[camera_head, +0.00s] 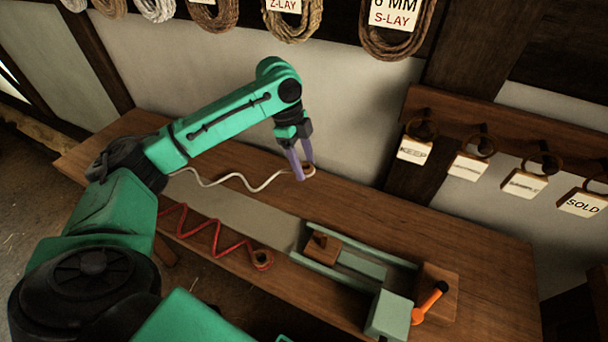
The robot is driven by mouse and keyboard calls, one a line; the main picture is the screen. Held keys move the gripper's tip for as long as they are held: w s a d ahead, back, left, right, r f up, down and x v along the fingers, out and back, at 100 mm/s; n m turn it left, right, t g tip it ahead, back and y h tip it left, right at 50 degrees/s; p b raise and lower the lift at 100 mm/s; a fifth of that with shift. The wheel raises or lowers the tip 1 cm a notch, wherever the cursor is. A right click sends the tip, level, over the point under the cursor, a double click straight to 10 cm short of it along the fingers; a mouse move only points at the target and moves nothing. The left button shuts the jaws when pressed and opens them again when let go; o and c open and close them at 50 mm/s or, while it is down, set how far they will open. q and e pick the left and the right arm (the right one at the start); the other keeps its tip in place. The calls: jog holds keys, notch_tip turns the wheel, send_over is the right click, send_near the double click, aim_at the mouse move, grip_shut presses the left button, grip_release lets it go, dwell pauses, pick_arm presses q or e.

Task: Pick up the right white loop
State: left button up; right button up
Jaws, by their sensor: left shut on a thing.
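A white rope (232,178) lies in a wavy line along the back of the wooden bench. Its left end is hidden behind my left arm. Its right white loop (311,172), with a brownish rim, is at my left gripper's fingertips. My left gripper (303,174) points down with its purple fingers shut on the right white loop, at or just above the bench top. The fingers hide part of the loop. My right gripper is not in view.
A red zigzag rope (214,236) with a brown end ring (263,259) lies at the front. A green vise-like fixture (388,314) with an orange handle (428,303) stands right of it. Tags hang from a peg rail (500,132); rope coils (292,20) hang above. The bench's right end is clear.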

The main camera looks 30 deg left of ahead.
pick_arm(q)
jog(key=s, duration=0.4)
jog(key=s+b, duration=0.1)
jog(key=s, duration=0.3)
jog(key=s+b, duration=0.1)
jog(key=s, duration=0.4)
jog(key=shift+d+f, duration=0.2)
jog(key=shift+f, duration=0.15)
jog(key=s+b, duration=0.1)
jog(key=b, duration=0.3)
jog(key=s+f+b, duration=0.1)
jog(key=b, duration=0.3)
jog(key=s+b, duration=0.1)
jog(key=b, duration=0.3)
jog(key=shift+s+d+f, duration=0.15)
jog(key=shift+d, duration=0.1)
jog(key=s+r, duration=0.2)
jog(key=s, duration=0.1)
jog(key=shift+s+d, duration=0.1)
jog(key=shift+s, duration=0.05)
jog(key=shift+f, duration=0.1)
